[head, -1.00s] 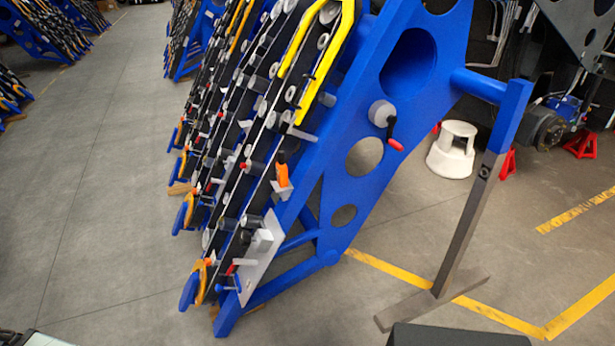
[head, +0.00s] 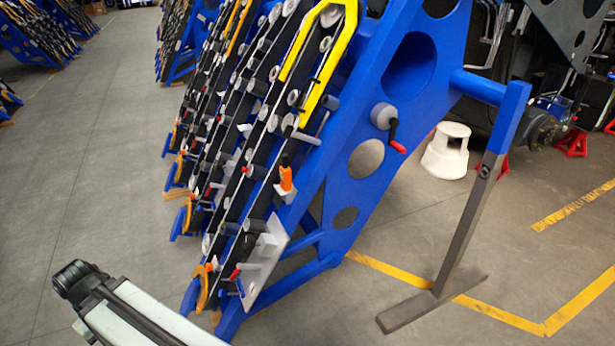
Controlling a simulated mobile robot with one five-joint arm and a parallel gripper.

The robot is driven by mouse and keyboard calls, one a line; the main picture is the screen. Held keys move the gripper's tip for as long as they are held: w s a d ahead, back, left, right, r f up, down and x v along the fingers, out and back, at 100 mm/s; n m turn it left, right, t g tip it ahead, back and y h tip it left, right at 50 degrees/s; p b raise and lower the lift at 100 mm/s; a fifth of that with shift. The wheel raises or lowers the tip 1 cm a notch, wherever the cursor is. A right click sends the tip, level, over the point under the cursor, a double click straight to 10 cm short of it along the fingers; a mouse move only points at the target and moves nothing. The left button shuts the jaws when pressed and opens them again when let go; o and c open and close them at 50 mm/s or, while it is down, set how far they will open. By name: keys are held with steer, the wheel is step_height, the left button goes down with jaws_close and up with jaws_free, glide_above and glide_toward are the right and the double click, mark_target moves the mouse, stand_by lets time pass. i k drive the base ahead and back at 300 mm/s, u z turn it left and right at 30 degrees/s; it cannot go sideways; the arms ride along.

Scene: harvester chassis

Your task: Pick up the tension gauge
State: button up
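An orange-handled tool (head: 286,178), which may be the tension gauge, stands upright at a small pale holder (head: 284,194) on the near side of the blue harvester frame (head: 345,222). It is small in the picture, so I cannot be sure what it is. My arm shows at the lower left, with a dark joint at its upper end, well apart from the tool and the frame. No gripper fingers show.
A grey-and-blue support leg (head: 463,225) stands on the floor at right. A white step stool (head: 447,152) is behind it. A red-handled crank (head: 392,137) sticks out of the frame. A pale plate (head: 264,272) is low on the frame.

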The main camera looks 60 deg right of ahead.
mark_target(286, 172)
steer(key=z, duration=0.25)
steer(key=i, duration=1)
steer(key=u, duration=0.1)
